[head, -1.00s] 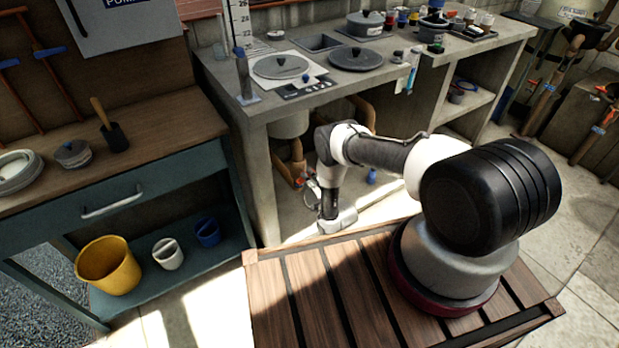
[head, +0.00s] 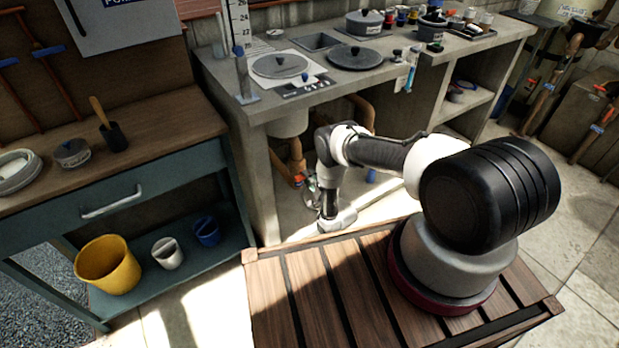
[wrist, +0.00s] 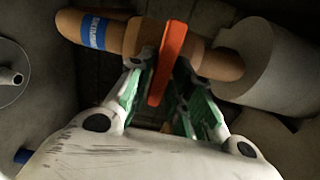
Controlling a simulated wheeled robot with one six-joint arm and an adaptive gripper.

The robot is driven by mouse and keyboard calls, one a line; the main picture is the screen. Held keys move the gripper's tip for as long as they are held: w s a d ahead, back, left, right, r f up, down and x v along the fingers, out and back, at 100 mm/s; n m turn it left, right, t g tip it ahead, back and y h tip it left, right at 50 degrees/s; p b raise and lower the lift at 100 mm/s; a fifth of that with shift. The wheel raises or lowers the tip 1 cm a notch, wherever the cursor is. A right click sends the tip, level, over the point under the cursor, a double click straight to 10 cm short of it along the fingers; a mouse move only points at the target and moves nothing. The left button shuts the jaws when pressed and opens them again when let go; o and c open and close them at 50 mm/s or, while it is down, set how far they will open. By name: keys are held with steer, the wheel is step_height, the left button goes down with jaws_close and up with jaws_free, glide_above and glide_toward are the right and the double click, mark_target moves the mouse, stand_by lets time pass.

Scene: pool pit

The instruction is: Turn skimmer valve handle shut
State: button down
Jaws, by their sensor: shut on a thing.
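The valve handle is an orange-red lever (wrist: 172,52) in the wrist view. It lies across a brown pipe (wrist: 128,37) with a blue label whose text I cannot read surely. My gripper (wrist: 163,85), with green-lined fingers, is shut on the lever, one finger on each side of it. The lever stands crosswise to the pipe in this view. In the head view my gripper (head: 309,183) is small, low under the concrete counter beside the brown pipe (head: 296,150). The handle there is mostly hidden by my gripper.
The concrete counter (head: 226,80) stands above my gripper, with its side wall close on the left. A grey cylinder (wrist: 278,62) surrounds the pipe's right end. A blue thing (head: 371,175) stands under the counter to the right. A second brown pipe (head: 362,112) runs behind my arm.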

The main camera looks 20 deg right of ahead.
steer(key=c, duration=1.4)
jaws_free()
steer(key=shift+c, duration=0.2)
steer(key=shift+s, duration=0.1)
steer(key=v, duration=1.2)
